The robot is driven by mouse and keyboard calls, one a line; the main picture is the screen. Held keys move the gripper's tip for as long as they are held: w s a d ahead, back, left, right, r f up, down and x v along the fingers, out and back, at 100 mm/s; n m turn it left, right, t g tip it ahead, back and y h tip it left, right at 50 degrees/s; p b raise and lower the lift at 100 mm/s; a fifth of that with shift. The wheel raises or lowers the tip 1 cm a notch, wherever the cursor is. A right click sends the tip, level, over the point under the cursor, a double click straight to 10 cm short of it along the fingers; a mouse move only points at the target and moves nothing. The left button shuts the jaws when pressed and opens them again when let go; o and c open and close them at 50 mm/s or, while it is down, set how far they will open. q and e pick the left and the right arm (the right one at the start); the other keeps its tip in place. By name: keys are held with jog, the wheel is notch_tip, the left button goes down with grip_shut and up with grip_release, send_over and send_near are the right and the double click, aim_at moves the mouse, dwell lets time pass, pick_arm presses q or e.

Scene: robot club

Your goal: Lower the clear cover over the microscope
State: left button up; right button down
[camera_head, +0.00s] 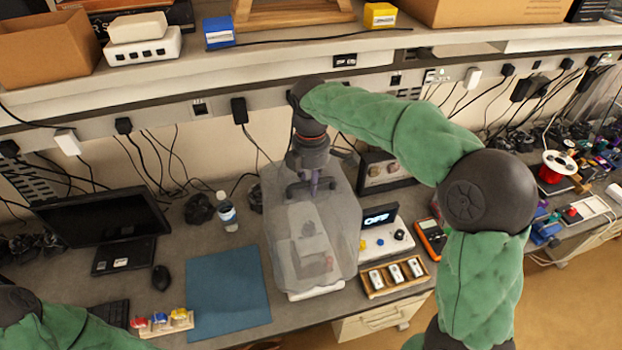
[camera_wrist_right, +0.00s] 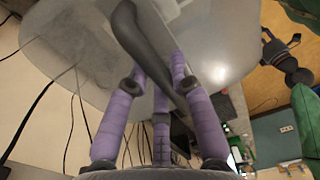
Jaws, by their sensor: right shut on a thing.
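The clear cover (camera_head: 335,225) is a smoky, see-through hood with a dark handle (camera_head: 298,189) on top. It is around the microscope (camera_head: 304,247), whose pale body shows blurred through its wall. A white base edge (camera_head: 316,293) shows at the cover's front bottom; I cannot tell whether the rim touches the bench. My right gripper (camera_head: 314,184) points down from above and is shut on the handle. In the right wrist view, its purple fingers (camera_wrist_right: 160,90) close around the dark handle bar (camera_wrist_right: 150,45), with the cover beyond. My left gripper is out of view; only the left arm shows.
A blue mat (camera_head: 228,290) lies left of the cover, and a water bottle (camera_head: 227,212) stands behind it. Right of the cover are a box with an "OFF" display (camera_head: 381,218) and a wooden slide tray (camera_head: 397,290). A shelf (camera_head: 270,62) overhangs the back.

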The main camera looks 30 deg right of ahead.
jog(key=shift+f, duration=0.35)
notch_tip(320, 180, down, 8)
jog(key=b, duration=0.5)
dwell(0.8)
jog(key=shift+s, duration=0.1)
jog(key=shift+s+f+b, duration=0.1)
jog(key=shift+f+b, duration=1.75)
jog(key=shift+f, duration=1.05)
jog(key=shift+s+a+f+b, duration=0.15)
jog(key=shift+f+b, duration=0.3)
jog(key=shift+f, duration=0.4)
